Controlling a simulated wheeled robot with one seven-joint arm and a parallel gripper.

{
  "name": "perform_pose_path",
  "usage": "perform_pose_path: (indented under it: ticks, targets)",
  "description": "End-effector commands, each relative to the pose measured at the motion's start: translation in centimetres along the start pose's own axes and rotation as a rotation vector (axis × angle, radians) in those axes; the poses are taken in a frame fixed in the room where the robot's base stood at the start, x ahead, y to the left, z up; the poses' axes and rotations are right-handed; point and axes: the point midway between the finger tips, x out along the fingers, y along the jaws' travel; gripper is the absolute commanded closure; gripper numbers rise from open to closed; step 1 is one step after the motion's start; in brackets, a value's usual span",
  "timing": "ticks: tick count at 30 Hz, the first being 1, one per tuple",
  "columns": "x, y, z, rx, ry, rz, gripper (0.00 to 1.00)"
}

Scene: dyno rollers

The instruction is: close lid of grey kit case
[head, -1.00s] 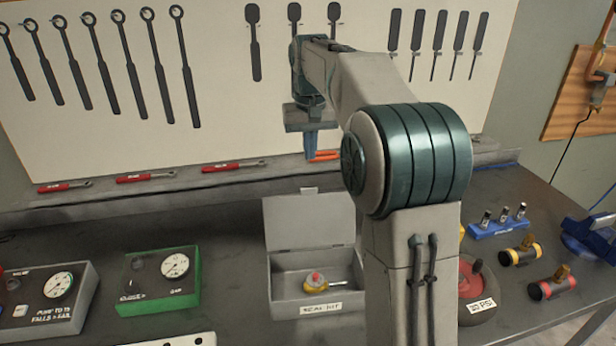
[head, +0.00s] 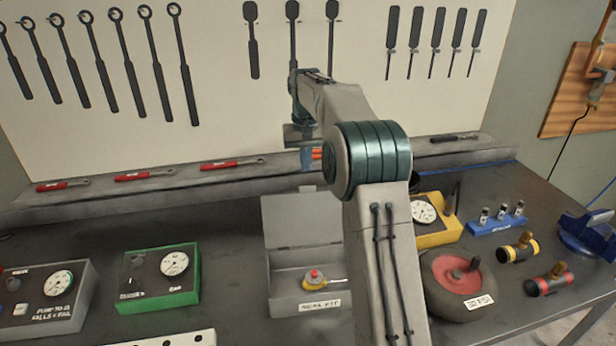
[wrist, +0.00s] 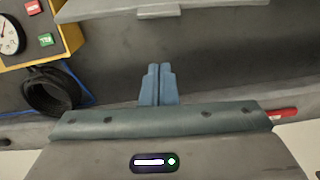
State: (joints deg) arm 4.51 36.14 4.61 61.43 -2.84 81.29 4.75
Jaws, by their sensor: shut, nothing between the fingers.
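The grey kit case (head: 312,306), labelled as a seal kit, stands on the bench with its lid (head: 290,228) open and upright at the back. Inside lie a yellow part with a red top (head: 314,277) and a small tool. My gripper (head: 307,166) is behind and above the lid, near the back ledge. In the wrist view, my gripper (wrist: 157,75) has its blue fingers together and empty. A grey panel with a small tab (wrist: 165,8), apparently the lid's edge, shows at the top, apart from the fingertips.
A green gauge box (head: 160,279) stands left of the case. On the right are a wheel (head: 440,292), a yellow gauge box (head: 437,232) and a blue holder (head: 497,226). Red-handled wrenches (head: 228,164) lie on the back ledge. A black coil (wrist: 48,92) shows in the wrist view.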

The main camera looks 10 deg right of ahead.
Motion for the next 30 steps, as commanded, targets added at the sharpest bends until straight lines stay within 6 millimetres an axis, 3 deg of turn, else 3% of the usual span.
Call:
perform_pose_path:
  ticks: [5,15,30]
  targets:
    - [3.6,0.0,0.2,0.0,-0.002,0.0,1.0]
    - [2.1,0.1,3.3,0.002,0.002,0.0,1.0]
    - [2.1,0.0,3.8,0.001,0.001,0.0,1.0]
